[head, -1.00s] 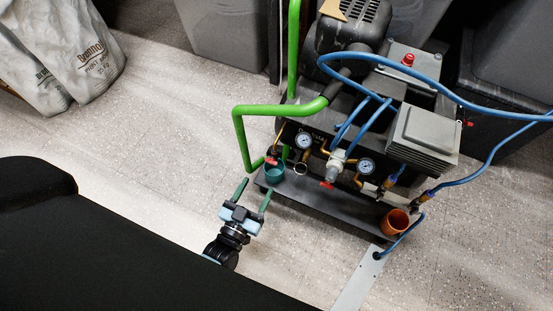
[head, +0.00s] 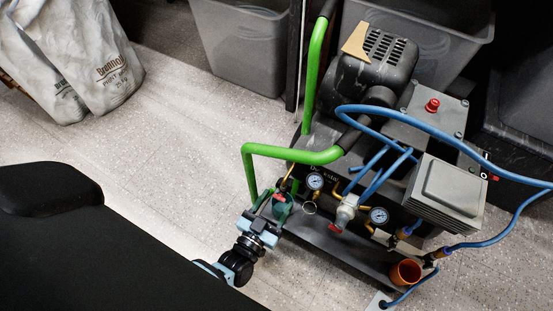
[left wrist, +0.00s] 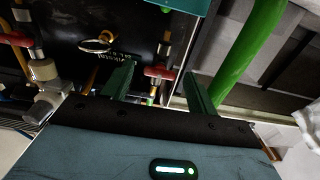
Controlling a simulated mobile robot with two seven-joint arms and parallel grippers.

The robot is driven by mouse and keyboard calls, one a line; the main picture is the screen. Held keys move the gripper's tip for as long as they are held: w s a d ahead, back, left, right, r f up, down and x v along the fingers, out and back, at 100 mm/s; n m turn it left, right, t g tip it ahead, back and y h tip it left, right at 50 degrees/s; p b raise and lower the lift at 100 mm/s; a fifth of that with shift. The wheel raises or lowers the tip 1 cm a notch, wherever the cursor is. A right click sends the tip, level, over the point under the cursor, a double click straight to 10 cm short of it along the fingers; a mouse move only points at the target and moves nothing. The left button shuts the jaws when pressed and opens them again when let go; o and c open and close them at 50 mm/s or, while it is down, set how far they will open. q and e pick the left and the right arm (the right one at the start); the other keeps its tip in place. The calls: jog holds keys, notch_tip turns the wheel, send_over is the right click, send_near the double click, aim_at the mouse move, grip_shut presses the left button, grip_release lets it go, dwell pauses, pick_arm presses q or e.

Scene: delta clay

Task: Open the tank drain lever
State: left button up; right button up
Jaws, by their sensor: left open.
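In the left wrist view the red lever (left wrist: 160,73) shows between the two spread fingers of my left gripper (left wrist: 159,84). I cannot tell whether a finger touches it. A second red lever (head: 334,227) is on the pale fitting further right; it also shows at the left edge of the wrist view (left wrist: 15,39). My right gripper is not in view.
The green tube frame (head: 290,153) rises close beside the left gripper. Gauges (head: 315,181), blue hoses (head: 430,120) and an orange cup (head: 405,272) are further right. Grey bins (head: 240,45) stand behind.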

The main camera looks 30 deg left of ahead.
pick_arm(q)
jog(key=shift+s, duration=0.1)
jog(key=shift+c, duration=1)
jog(key=c, duration=0.8)
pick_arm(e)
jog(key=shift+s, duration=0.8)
pick_arm(q)
jog(key=shift+n, duration=0.4)
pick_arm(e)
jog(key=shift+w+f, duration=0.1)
pick_arm(q)
jog(key=shift+r+n+b, duration=0.1)
jog(key=shift+n+b, duration=1.6)
jog(key=shift+n, duration=6.8)
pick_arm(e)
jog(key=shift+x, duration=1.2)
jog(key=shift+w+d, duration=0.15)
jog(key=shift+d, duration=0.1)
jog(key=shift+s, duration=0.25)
